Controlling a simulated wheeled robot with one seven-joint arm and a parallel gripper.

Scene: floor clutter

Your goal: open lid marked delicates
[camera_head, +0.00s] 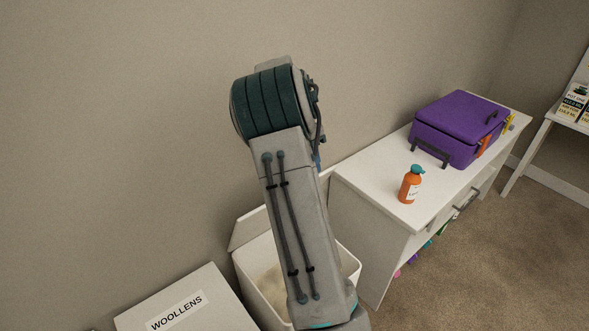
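A white bin (245,267) stands against the wall, left of the white cabinet. Its lid (262,222) is raised and leans back toward the wall, and a pale beige content shows inside. No label reading delicates is visible on it. To its left is a white bin with a shut lid labelled WOOLLENS (177,311), cut off by the bottom edge. My grey arm covers the middle of the view and hides part of the open bin and its lid. My gripper is not visible.
A white cabinet (350,190) stands right of the open bin. On it are an orange bottle (410,186) with a teal top and a purple case (460,125). A white table (561,113) stands at the far right. Carpet (455,270) is clear at lower right.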

